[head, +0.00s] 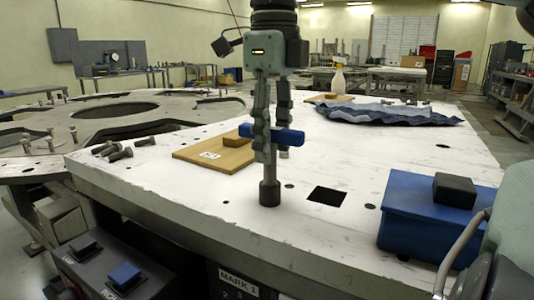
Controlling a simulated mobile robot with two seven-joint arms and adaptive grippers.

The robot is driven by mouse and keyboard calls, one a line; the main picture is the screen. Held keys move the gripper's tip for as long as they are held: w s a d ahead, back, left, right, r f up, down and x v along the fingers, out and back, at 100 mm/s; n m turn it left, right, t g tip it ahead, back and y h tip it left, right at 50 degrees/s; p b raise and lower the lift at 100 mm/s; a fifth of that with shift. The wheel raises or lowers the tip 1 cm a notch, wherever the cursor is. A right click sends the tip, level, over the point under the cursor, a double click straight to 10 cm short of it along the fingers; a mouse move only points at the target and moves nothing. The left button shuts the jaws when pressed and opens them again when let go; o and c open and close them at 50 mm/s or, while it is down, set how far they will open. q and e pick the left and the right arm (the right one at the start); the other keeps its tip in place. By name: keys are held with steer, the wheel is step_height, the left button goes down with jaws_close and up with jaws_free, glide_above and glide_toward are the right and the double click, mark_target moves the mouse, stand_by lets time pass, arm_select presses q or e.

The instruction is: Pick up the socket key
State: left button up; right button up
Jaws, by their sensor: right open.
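The socket key stands upright on the white table, with a blue crossbar handle (290,137), a thin shaft and a dark socket (270,194) at its foot. My right gripper (274,155) hangs above the table, pointing down, with its two fingers around the handle area of the key. The fingers are open, one in front of and one partly behind the handle. They hide part of the bar, and I cannot tell whether they touch it. My left gripper is not in view.
A wooden board (192,153) with a small block lies left of the key, and several bolts (112,152) lie beyond it. A square hole (327,196) is right of the key. A blue box (408,222) with a black block stands at the right. A crumpled blue cloth (385,114) lies behind.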

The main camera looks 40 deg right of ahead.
mark_target(270, 183)
steer(key=f, duration=0.2)
steer(key=shift+w+f, duration=0.4)
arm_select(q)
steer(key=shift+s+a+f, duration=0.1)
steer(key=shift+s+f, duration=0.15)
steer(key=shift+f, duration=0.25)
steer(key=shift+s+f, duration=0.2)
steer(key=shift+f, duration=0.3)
arm_select(e)
steer(key=shift+f, duration=0.5)
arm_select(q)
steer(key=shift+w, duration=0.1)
arm_select(e)
jaws_close()
